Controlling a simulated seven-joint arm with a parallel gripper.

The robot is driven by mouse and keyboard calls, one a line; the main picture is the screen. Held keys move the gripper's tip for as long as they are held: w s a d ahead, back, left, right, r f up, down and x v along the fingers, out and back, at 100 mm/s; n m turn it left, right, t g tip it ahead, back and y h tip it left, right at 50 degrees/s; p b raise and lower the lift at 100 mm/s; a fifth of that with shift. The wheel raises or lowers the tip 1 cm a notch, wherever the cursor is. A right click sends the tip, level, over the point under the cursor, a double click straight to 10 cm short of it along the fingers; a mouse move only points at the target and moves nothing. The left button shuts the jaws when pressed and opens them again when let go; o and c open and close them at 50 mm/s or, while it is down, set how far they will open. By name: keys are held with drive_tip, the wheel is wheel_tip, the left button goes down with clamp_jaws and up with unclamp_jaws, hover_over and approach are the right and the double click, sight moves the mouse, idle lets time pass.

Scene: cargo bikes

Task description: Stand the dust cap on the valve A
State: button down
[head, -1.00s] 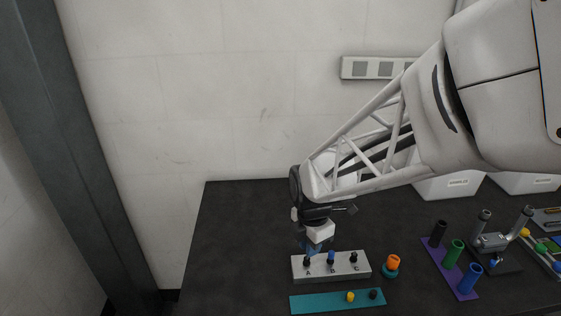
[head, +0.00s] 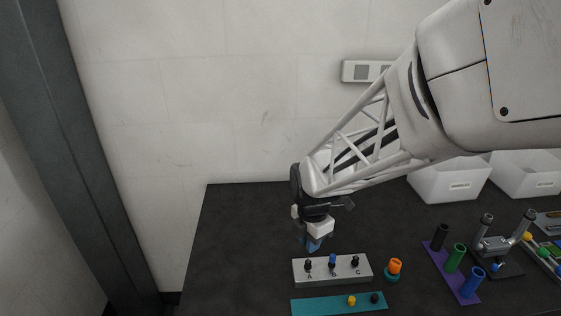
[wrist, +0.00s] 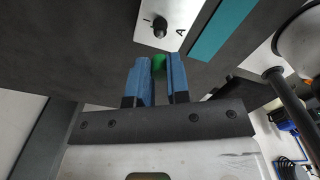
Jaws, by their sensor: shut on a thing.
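A pale valve block (head: 300,274) on the dark bench carries three upright stems by the letters A, B and C. Valve A (head: 308,264) is the left one, dark and with nothing on it; it also shows in the wrist view (wrist: 159,27). Valve B (head: 332,259) has a blue top and valve C (head: 355,261) is dark. My gripper (head: 313,245) is above and behind the block, near valve A. Its blue fingers are shut on a green dust cap (wrist: 159,62), mostly hidden between them. Cap and valve A are apart.
A teal strip (head: 320,305) with a yellow and a black cap lies in front of the block. An orange and teal piece (head: 394,268) stands to its right. A purple rack (head: 457,279) with coloured tubes is farther right. The bench left of the block is clear.

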drive_tip(key=shift+f, duration=1.8)
drive_tip(key=shift+f, duration=1)
idle(0.7)
idle(0.3)
drive_tip(key=c, duration=1)
unclamp_jaws()
drive_tip(key=shift+r, duration=0.1)
drive_tip(key=shift+r, duration=3.85)
